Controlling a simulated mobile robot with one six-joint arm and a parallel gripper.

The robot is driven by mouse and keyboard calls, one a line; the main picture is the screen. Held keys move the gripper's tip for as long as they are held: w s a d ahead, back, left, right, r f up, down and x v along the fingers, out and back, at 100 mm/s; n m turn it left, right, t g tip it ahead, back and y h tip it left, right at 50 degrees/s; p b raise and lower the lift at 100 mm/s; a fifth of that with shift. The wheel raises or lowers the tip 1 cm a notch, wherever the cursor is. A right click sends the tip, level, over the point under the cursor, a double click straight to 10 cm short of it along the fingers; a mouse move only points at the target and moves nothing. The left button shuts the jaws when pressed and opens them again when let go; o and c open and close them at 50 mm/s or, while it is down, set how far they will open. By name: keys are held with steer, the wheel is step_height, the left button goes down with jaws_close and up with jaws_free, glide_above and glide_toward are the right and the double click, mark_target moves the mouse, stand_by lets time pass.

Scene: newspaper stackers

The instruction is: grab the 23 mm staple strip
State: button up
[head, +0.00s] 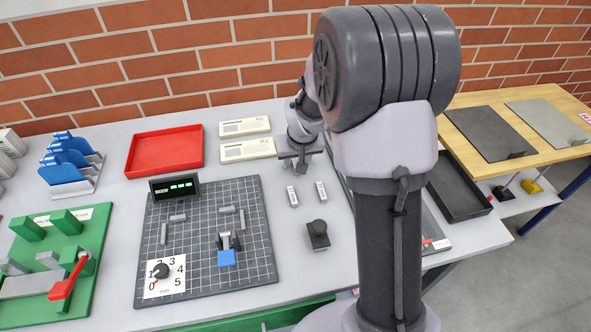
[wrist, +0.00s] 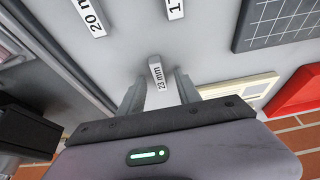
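My gripper (wrist: 160,76) is open, with one finger on each side of the strip and narrow gaps showing on both sides. In the head view my gripper (head: 298,158) is over the table behind two other strips, and I cannot make out the 23 mm strip there.
A strip marked 20 mm (wrist: 88,17) and another with a cut-off label (wrist: 174,8) lie nearby. Cream boxes (head: 247,149), a red tray (head: 165,151), a gridded dark board (head: 200,255) and a small dark block (head: 317,235) stand around. Bare table surrounds the strips.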

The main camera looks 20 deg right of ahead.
jaws_close()
steer(key=shift+r, duration=0.15)
